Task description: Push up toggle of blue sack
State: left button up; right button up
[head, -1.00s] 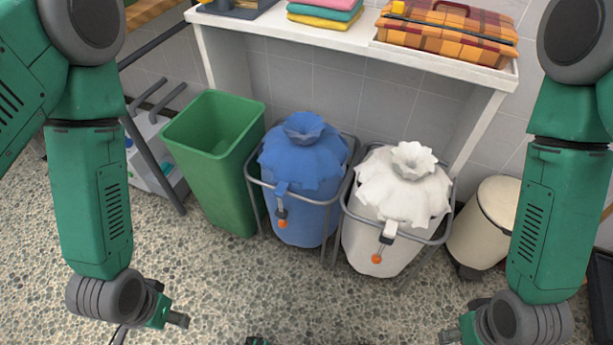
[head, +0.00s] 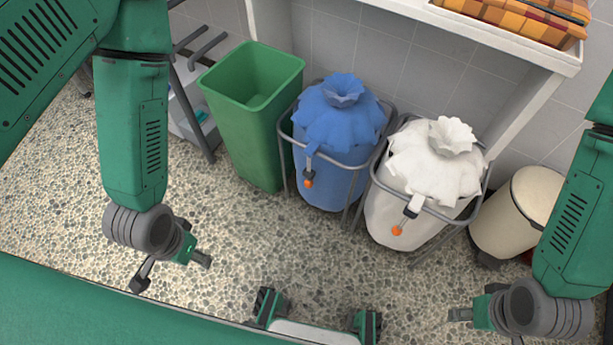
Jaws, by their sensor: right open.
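The blue sack (head: 335,128) stands upright in a grey tube frame (head: 287,132), its gathered neck at the top. Its toggle (head: 308,182) hangs low on the front, on a blue strap, with an orange end and a dark part above it. My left gripper (head: 171,271) is open and empty over the floor, to the left of and nearer than the blue sack. My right gripper (head: 487,328) is at the lower right, apart from both sacks. It is open and partly hidden by its own wrist.
A green bin (head: 255,130) stands close left of the blue sack. A white sack (head: 425,165) with its own orange-ended toggle (head: 397,230) stands close right. A cream bin (head: 515,215) is further right. A white shelf (head: 480,40) overhangs behind. The pebbled floor in front is clear.

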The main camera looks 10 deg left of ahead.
pick_arm(q)
jog(key=shift+o, duration=0.3)
jog(key=shift+o, duration=0.5)
jog(key=shift+w+d+f, duration=0.1)
jog(key=shift+f, duration=0.05)
jog(key=m+t+h+b, duration=0.3)
jog(key=t+h+b, duration=0.2)
jog(key=t+b, duration=0.55)
send_near(308, 172)
jog(key=shift+t, duration=0.75)
jog(key=b+x, duration=0.1)
jog(key=x, duration=0.2)
jog(key=f+b+x, duration=0.1)
jog(key=b+x, duration=0.1)
jog(key=x, duration=0.2)
jog(key=b+x, duration=0.1)
jog(key=x, duration=0.2)
jog(key=shift+d+f, duration=0.2)
jog(key=shift+f, duration=0.05)
jog(key=shift+r, duration=0.1)
grip_shut()
